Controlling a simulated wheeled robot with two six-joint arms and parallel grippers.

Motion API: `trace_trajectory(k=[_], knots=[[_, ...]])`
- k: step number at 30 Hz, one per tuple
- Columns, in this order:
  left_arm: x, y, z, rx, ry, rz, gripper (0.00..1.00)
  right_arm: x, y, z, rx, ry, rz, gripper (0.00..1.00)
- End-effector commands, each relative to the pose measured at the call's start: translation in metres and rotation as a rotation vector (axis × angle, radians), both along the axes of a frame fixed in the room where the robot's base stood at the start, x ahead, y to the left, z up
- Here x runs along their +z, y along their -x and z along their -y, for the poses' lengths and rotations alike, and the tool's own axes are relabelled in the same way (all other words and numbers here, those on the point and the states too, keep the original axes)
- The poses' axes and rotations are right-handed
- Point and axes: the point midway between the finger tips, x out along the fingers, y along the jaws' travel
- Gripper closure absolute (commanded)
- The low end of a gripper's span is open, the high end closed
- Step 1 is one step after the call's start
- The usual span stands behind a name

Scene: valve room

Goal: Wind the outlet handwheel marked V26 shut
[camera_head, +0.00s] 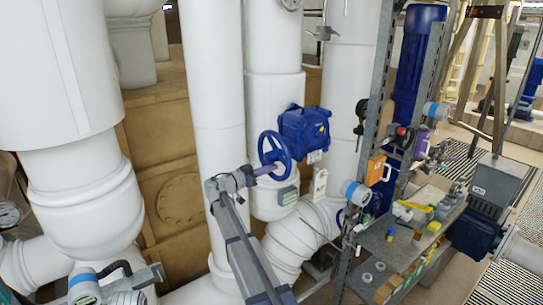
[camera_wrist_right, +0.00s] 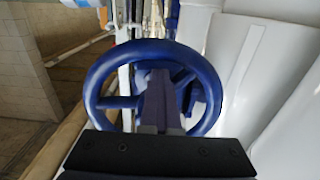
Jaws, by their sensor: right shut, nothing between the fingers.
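The blue handwheel (camera_head: 262,146) stands upright in front of a blue valve housing (camera_head: 304,128) in the head view. In the right wrist view the handwheel (camera_wrist_right: 108,62) fills the middle, with its rim and spokes showing. My right gripper (camera_head: 272,168) is at the wheel, its purple fingers shut with nothing between them. In the right wrist view the closed fingers (camera_wrist_right: 158,80) cover the hub area and point into the ring. I cannot tell whether they touch a spoke. No V26 marking is readable. My left gripper is not in view.
White pipes (camera_head: 215,90) stand left of and behind the wheel. To the right are a grey metal post (camera_head: 376,100) and a shelf (camera_head: 380,245) with small items.

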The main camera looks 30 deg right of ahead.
Motion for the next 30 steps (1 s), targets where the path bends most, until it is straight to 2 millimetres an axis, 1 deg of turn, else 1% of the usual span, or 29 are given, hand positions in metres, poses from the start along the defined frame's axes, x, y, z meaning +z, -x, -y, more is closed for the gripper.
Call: trace_trajectory(k=[1, 10, 18, 26, 30], knots=[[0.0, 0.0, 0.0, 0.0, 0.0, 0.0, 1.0, 0.0, -0.005, -0.001, 0.004, -0.001, 0.0, 1.0], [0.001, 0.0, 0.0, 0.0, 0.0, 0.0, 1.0, 0.001, -0.005, -0.001, 0.004, -0.001, 0.0, 1.0], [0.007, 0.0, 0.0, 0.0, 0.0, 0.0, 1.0, 0.007, -0.021, -0.002, 0.004, 0.0, 0.0, 1.0], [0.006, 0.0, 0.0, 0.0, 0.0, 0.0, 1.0, 0.006, -0.02, -0.002, 0.003, 0.0, 0.0, 1.0], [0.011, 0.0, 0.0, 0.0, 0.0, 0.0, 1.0, 0.011, -0.024, -0.002, 0.003, 0.0, 0.0, 1.0]])
